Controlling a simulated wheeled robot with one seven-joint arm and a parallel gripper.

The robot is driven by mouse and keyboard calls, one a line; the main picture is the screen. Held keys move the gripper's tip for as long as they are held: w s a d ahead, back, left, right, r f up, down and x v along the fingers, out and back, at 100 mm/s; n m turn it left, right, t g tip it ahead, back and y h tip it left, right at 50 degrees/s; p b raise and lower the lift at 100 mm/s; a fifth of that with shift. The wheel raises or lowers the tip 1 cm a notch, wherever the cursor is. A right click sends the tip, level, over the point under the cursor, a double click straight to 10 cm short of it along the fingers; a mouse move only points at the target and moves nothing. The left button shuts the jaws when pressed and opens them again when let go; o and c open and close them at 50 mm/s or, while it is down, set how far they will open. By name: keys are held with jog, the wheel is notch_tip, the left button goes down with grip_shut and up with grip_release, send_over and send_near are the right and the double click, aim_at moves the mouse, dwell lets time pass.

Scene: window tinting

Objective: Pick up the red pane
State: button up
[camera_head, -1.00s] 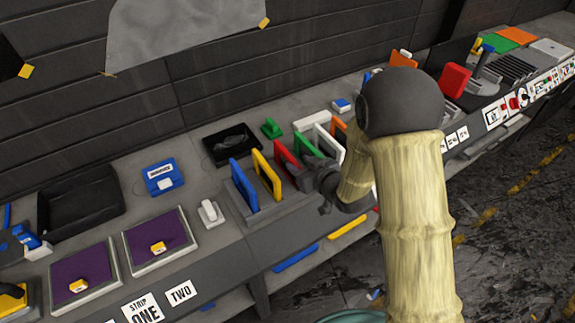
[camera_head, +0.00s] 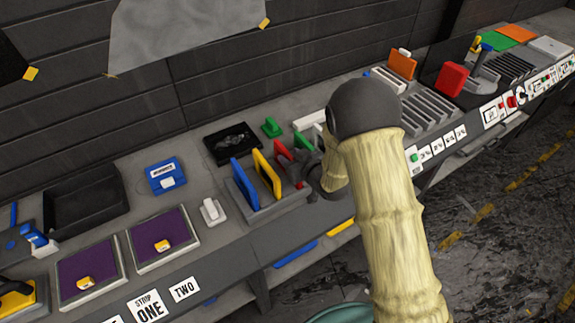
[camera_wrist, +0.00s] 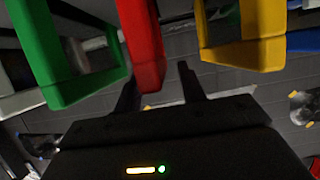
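The red pane (camera_head: 284,156) stands upright in the grey rack, between the yellow pane (camera_head: 266,174) and the green pane (camera_head: 303,142). My gripper (camera_head: 310,168) is low at the rack's front, close beside the red pane, and my arm hides part of the area. In the wrist view the red pane (camera_wrist: 143,45) is close ahead, with the green pane (camera_wrist: 50,60) left and the yellow pane (camera_wrist: 245,50) right. My gripper (camera_wrist: 158,72) has its two dark fingers apart. The red pane overlaps the left finger's side of the gap; I cannot tell whether it touches.
A blue pane (camera_head: 244,184) stands left of the yellow one in the same rack (camera_head: 240,202). A white pane (camera_head: 318,130) stands behind my wrist. An empty slotted rack (camera_head: 428,108) lies right of my arm. The floor (camera_head: 480,190) in front is clear.

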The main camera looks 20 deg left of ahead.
dwell(0.3)
grip_shut()
jog(key=shift+r, duration=0.2)
notch_tip(320, 180, up, 10)
jog(key=b, duration=0.2)
jog(key=shift+f, duration=0.15)
dwell(0.3)
dwell(0.4)
